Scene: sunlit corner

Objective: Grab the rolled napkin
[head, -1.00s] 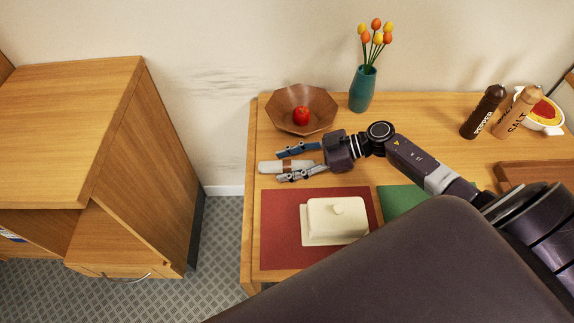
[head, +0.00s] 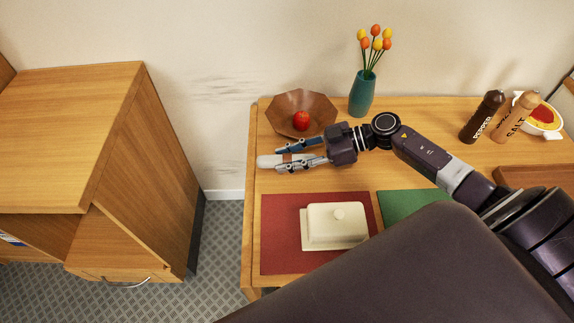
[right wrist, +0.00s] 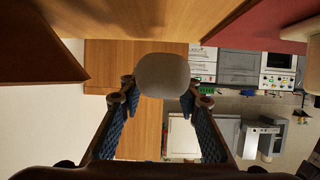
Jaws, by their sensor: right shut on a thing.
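The rolled napkin (head: 266,161) is a pale roll with a brown band, near the left end of the wooden table, in front of the bowl. My right gripper (head: 285,157) comes from the right and is shut on it, one finger along each long side. The napkin's left end sticks out past the fingertips. In the right wrist view the napkin's rounded grey end (right wrist: 163,76) shows between the two fingers (right wrist: 160,98). I cannot tell whether the napkin is clear of the tabletop. My left gripper is not in view.
A brown bowl (head: 287,103) with a red apple (head: 301,121) stands just behind the gripper. A teal vase (head: 362,93) is to its right. In front lies a red mat (head: 281,224) with a white butter dish (head: 337,224). Pepper and salt mills stand far right.

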